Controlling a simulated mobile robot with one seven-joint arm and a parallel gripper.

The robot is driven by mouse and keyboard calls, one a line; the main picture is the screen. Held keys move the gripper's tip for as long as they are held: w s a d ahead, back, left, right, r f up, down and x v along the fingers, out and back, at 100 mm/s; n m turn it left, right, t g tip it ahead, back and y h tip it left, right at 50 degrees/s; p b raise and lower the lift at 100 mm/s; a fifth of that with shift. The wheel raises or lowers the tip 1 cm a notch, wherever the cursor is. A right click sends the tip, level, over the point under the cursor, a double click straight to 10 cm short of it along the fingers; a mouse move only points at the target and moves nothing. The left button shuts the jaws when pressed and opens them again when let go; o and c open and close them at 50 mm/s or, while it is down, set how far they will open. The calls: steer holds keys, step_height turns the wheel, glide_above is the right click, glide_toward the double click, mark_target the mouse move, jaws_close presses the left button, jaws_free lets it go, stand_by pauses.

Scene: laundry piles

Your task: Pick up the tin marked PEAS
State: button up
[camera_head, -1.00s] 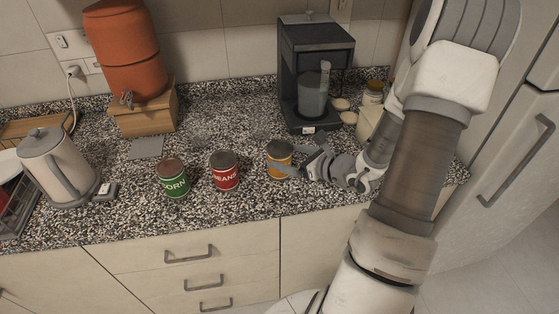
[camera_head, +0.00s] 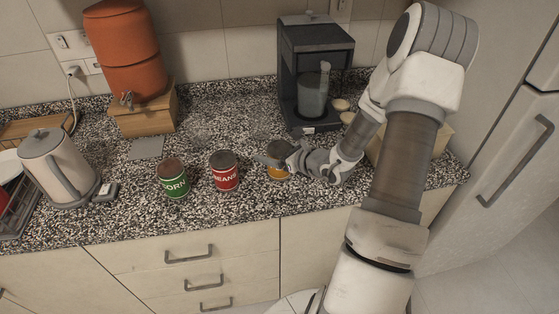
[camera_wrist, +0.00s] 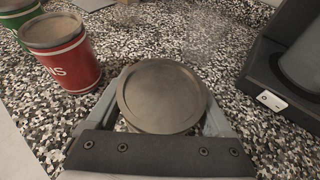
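An orange-yellow tin (camera_head: 279,174) stands upright on the counter, the rightmost of three tins; its lettering is hidden by my gripper, so I cannot read PEAS on it. In the wrist view its round grey lid (camera_wrist: 162,95) lies between my fingers. My gripper (camera_head: 270,162) is open, low over the counter, with one finger on each side of this tin. The red BEANS tin (camera_head: 224,171) stands to its left, also seen in the wrist view (camera_wrist: 68,58). The green CORN tin (camera_head: 173,179) stands further left.
A dark coffee machine (camera_head: 314,75) stands behind the orange tin. A kettle (camera_head: 58,168) is at the far left. An orange dispenser (camera_head: 124,52) sits on a wooden stand (camera_head: 147,113) at the back. The speckled counter is clear in front of the tins.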

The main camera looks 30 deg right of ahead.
steer(key=c, duration=1.2)
jaws_close()
steer(key=shift+r, duration=0.2)
